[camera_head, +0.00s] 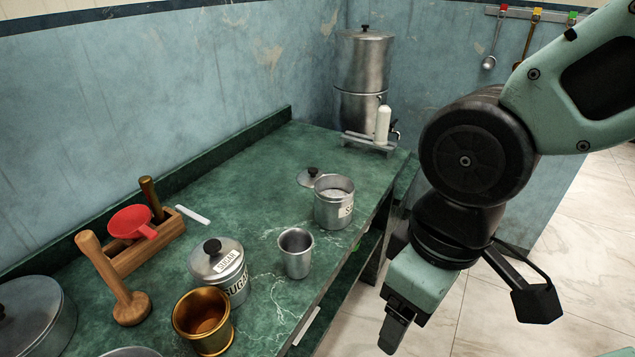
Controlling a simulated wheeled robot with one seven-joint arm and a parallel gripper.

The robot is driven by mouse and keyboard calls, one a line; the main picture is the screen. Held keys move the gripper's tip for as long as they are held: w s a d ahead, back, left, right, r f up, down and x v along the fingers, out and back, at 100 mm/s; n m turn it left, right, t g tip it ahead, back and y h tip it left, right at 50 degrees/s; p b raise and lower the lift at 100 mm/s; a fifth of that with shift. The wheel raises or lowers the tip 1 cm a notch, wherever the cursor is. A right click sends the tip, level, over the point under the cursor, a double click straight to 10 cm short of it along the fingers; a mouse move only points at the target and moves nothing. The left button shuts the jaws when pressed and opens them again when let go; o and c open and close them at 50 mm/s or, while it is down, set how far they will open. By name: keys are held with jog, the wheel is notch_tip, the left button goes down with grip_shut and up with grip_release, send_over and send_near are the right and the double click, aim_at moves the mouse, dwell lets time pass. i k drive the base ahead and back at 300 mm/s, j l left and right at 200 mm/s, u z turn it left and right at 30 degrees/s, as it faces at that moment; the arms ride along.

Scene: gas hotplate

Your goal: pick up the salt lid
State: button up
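The salt lid (306,180) is a round grey metal lid with a black knob. It lies knob up on the green counter, just behind and to the left of the open salt canister (331,213), which hides part of its right side. My gripper (395,332) hangs over the floor to the right of the counter, pointing down and well apart from the lid. Only the near side of its fingers shows clearly, so I cannot tell whether it is open.
A lidded sugar canister (220,270), a metal cup (296,258) and a brass mortar (203,322) stand nearer on the counter (250,185). A wooden holder (148,250) is left. A metal urn (362,75) stands at the back. Counter left of the lid is clear.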

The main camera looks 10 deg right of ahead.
aim_at(307, 177)
jog(key=i+l+u, duration=0.65)
jog(key=i+l, duration=0.2)
jog(key=i+l+u, duration=0.25)
jog(key=l, duration=0.25)
jog(key=i+l+u, duration=0.2)
jog(key=l, duration=0.2)
